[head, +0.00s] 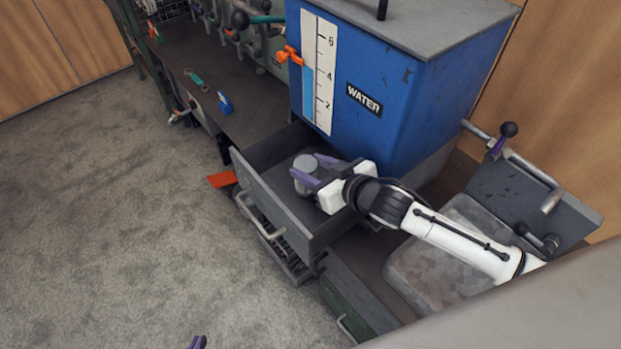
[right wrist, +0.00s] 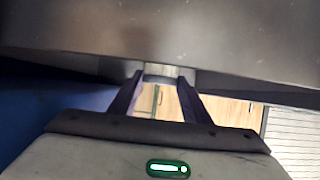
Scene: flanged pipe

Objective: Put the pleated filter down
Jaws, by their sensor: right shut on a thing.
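The pleated filter (head: 305,163) is a small light-grey cylinder with a round flat top. It looks upright, over or inside the open drawer (head: 262,196); I cannot tell whether it touches the drawer floor. My right gripper (head: 312,170), with purple fingers, is shut on it from the right side. In the right wrist view, a grey piece of the filter (right wrist: 161,72) shows between the tips of my right gripper (right wrist: 163,80). Of my left gripper (head: 198,342), only a purple fingertip shows at the bottom edge, away from the drawer.
A blue water tank (head: 400,115) stands right behind the drawer. A grey metal plate (head: 445,255) lies to the right under my arm. A dark bench (head: 245,100) with small tools is at the back left. Open carpet (head: 110,220) fills the left.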

